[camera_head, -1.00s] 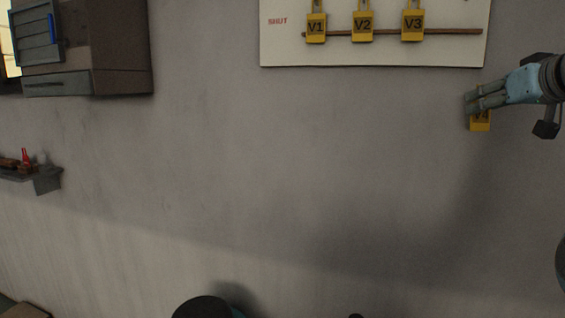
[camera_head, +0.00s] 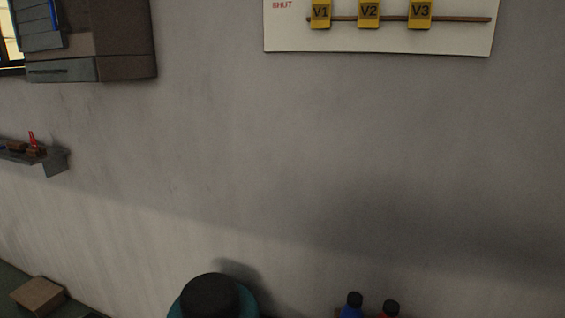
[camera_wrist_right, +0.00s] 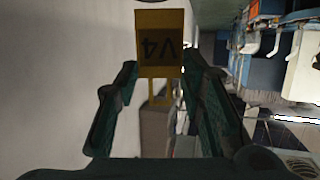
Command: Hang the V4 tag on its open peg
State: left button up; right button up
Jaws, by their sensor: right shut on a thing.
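The yellow V4 tag (camera_wrist_right: 160,64) shows in the right wrist view, its lettering upside down. My right gripper (camera_wrist_right: 158,84) is shut on the tag, whose narrow loop end lies between the fingers. In the head view neither this gripper nor the V4 tag is in sight. The white board (camera_head: 290,38) on the wall carries a brown rail (camera_head: 460,19). The yellow tags V1 (camera_head: 320,14), V2 (camera_head: 369,14) and V3 (camera_head: 420,14) hang there in a row. The space right of V3 holds no tag. The board's top and any pegs are cut off. My left gripper is in neither view.
A cabinet (camera_head: 110,45) hangs at the upper left, with a small shelf (camera_head: 55,160) holding red items below it. A dark round-topped thing (camera_head: 210,296) and two small capped things, one blue (camera_head: 352,306) and one red (camera_head: 390,309), stand at the bottom. The wall between is bare.

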jog(key=shift+s+a+f, duration=0.2)
jog(key=shift+s+a, duration=0.1)
jog(key=shift+s, duration=0.15)
